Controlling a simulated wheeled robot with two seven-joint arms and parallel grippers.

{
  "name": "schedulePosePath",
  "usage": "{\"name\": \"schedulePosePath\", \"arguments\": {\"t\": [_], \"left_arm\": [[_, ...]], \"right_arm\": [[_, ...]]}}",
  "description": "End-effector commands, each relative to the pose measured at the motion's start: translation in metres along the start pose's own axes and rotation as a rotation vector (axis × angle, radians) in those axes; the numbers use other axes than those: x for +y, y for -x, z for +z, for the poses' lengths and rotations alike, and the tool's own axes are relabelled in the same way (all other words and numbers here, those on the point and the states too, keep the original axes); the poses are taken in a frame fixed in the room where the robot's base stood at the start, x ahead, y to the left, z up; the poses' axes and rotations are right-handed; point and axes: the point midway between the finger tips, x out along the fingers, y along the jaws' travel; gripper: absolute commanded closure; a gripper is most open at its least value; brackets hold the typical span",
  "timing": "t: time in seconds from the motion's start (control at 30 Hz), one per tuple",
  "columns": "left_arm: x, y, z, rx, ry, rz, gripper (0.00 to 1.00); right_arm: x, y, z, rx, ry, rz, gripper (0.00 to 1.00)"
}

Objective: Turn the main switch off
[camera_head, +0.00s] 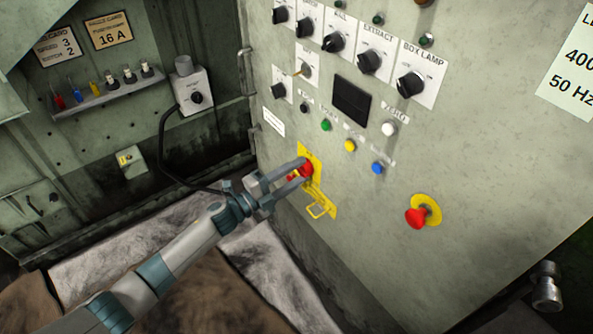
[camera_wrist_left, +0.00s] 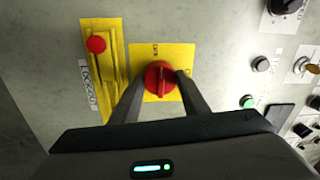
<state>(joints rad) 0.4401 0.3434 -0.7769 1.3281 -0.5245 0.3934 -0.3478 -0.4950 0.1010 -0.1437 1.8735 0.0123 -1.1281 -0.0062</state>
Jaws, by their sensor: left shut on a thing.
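The main switch is a red rotary knob (camera_head: 306,169) on a yellow plate (camera_head: 328,205) on the grey cabinet front. My left gripper (camera_head: 300,172) reaches it from the left and is shut on the knob. In the left wrist view the red knob (camera_wrist_left: 160,80) sits between the two fingers of my left gripper (camera_wrist_left: 160,88), on its square yellow plate (camera_wrist_left: 180,52). The marks on that plate are too small to read surely. My right gripper is not in view.
A yellow hasp-like strip with a red ball (camera_wrist_left: 96,44) is beside the switch. A red mushroom button (camera_head: 416,217) on a yellow disc stands out to the right. Black rotary knobs (camera_head: 368,62) and coloured buttons (camera_head: 350,146) are above. A black cable (camera_head: 163,150) hangs behind my left arm.

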Motion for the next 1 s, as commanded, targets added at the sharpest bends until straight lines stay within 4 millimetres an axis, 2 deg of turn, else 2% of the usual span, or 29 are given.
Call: {"name": "schedulePosePath", "arguments": {"t": [0.43, 0.47, 0.5, 0.53, 0.87, 1.0], "left_arm": [[-0.0012, 0.0000, 0.0020, -0.005, 0.014, -0.002, 0.81], [-0.0013, -0.0001, 0.0019, -0.005, 0.014, -0.002, 0.52], [-0.0012, -0.0001, 0.0018, -0.005, 0.013, -0.002, 0.42], [-0.0011, -0.0001, 0.0017, -0.004, 0.013, -0.001, 0.41], [-0.0001, 0.0010, 0.0007, -0.002, 0.012, 0.000, 0.41], [0.0005, 0.0072, 0.0007, -0.003, 0.012, 0.000, 0.41]], "right_arm": [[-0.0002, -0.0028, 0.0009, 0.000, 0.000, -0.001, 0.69], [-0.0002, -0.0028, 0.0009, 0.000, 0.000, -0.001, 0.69], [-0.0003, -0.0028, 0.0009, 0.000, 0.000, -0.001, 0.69], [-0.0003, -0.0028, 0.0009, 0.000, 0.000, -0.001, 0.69], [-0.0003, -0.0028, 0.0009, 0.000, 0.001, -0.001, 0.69], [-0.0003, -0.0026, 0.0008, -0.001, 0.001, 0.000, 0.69]]}}
